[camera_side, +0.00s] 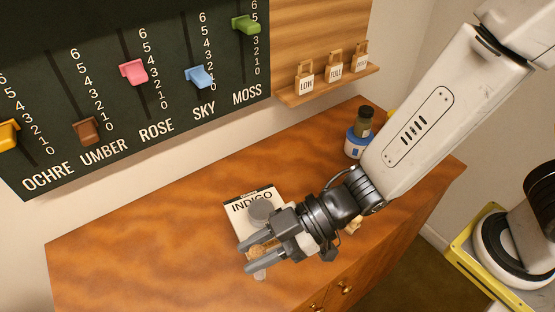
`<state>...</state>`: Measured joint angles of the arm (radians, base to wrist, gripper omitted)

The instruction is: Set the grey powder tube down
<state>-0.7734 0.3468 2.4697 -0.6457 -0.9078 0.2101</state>
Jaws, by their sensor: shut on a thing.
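My gripper (250,256) is low over the table, its jaws shut on the grey powder tube (260,274). A tan, cork-like part of the tube shows between the fingers and a pale end shows below them. The fingers hide most of the tube, and I cannot tell whether its lower end touches the table. A white card marked INDIGO (236,212) lies just behind the gripper. A grey round thing (262,209) is on or above the card, partly behind the gripper.
A dark jar and a blue-and-white pot (355,145) stand at the table's back right. A shelf (330,86) holds tags LOW and FULL and a third, marked tag. A black board with coloured sliders (135,72) hangs behind. The wooden table (130,255) is clear at left.

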